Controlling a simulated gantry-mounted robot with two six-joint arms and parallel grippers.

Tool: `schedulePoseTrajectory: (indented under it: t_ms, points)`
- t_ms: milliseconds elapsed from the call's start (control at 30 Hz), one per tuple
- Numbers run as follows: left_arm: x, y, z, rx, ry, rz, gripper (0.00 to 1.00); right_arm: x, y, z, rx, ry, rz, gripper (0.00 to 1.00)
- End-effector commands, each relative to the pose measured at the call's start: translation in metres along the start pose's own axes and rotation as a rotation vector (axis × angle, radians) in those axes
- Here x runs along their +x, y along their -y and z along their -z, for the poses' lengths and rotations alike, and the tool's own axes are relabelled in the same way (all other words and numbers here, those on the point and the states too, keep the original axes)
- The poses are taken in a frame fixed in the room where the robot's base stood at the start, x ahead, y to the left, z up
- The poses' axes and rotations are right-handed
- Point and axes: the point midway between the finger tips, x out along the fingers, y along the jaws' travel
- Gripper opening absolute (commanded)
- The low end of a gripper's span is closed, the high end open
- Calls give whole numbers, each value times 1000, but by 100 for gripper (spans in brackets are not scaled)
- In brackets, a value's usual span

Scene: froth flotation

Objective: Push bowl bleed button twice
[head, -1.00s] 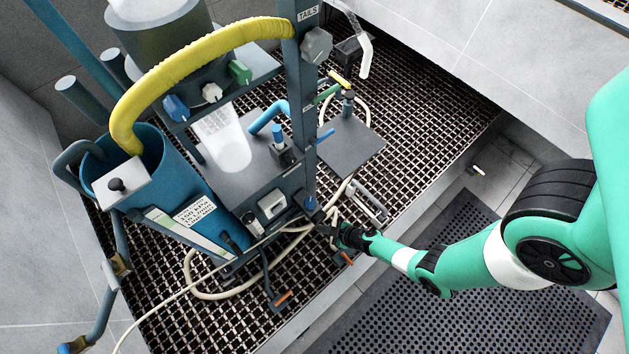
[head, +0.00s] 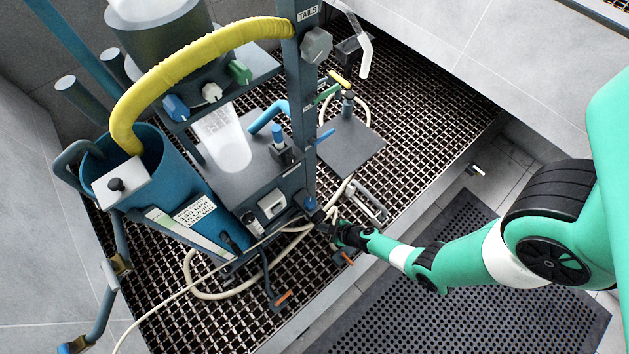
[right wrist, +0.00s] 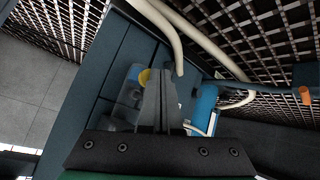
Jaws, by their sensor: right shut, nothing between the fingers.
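The flotation rig (head: 240,185) stands on the grating, with a small panel at its lower front. A blue round knob or button (head: 310,203) sits at the panel's right end; I cannot read a label on it. My right gripper (head: 320,217) is shut and empty, its tips close beside this blue part. Whether they touch it, I cannot tell. In the right wrist view, the shut fingers (right wrist: 162,85) point at a dark blue-grey surface. A yellow round part (right wrist: 145,77) on a grey-blue block shows just left of the fingertips, partly hidden by them. My left gripper is not in view.
A cream hose (head: 300,232) loops near my right gripper. Orange-tipped valve handles (head: 283,299) stand at the rig's lower front. A yellow hose (head: 200,55) arches over the rig. A perforated mat (head: 470,310) lies under my right arm.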

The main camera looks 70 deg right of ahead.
Motion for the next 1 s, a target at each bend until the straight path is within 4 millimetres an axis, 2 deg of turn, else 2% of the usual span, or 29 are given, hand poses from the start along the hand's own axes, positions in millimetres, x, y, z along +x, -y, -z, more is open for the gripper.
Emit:
schedulePoseTrajectory:
  t_ms: [1000]
  points:
    - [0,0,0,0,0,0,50,8,-6,6,0,0,0,0]
